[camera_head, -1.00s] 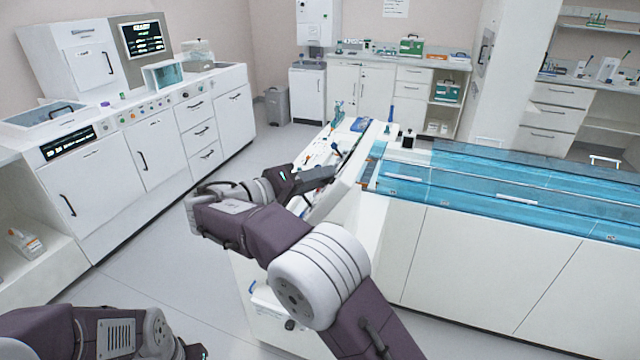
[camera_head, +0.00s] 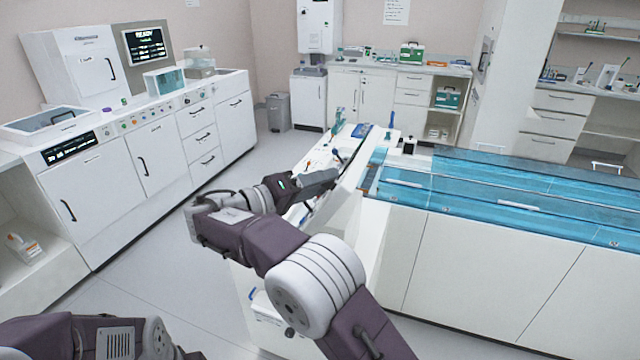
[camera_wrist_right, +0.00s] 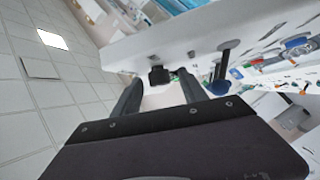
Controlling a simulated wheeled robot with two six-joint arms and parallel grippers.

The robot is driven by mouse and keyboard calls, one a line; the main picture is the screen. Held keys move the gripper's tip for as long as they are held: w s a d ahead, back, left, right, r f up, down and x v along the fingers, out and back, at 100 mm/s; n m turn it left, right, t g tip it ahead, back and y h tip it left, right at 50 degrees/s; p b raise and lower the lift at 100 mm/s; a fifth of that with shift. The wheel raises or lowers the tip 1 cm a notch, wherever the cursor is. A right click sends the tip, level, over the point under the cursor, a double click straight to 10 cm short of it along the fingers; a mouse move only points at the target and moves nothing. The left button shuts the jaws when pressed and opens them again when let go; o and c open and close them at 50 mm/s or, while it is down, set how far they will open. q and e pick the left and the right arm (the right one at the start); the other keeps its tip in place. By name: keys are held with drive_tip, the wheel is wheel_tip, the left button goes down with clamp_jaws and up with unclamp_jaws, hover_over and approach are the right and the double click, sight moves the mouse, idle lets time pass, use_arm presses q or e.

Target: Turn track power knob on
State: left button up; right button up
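My right gripper (camera_head: 326,178) reaches over the sloping white control panel at the left end of the track cabinet (camera_head: 480,255) in the head view. In the right wrist view its two dark fingers (camera_wrist_right: 160,84) are apart, with a gap between them. A small black knob (camera_wrist_right: 159,75) on the white panel shows just beyond the fingertips, in line with the gap. I cannot tell whether the fingers touch it, or whether it is the power knob. A dark blue lever (camera_wrist_right: 221,72) stands to its right. Of my left side only an arm link shows; the left gripper is out of view.
Blue transparent covers (camera_head: 515,205) lie along the track cabinet's top. White counters with a screen (camera_head: 143,43) stand at the left. A grey bin (camera_head: 278,111) stands at the back. The floor (camera_head: 150,250) between counters and track is clear.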

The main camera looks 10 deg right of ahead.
drive_tip(key=p+v, duration=0.1)
drive_tip(key=v, duration=0.8)
drive_tip(key=shift+a, duration=0.1)
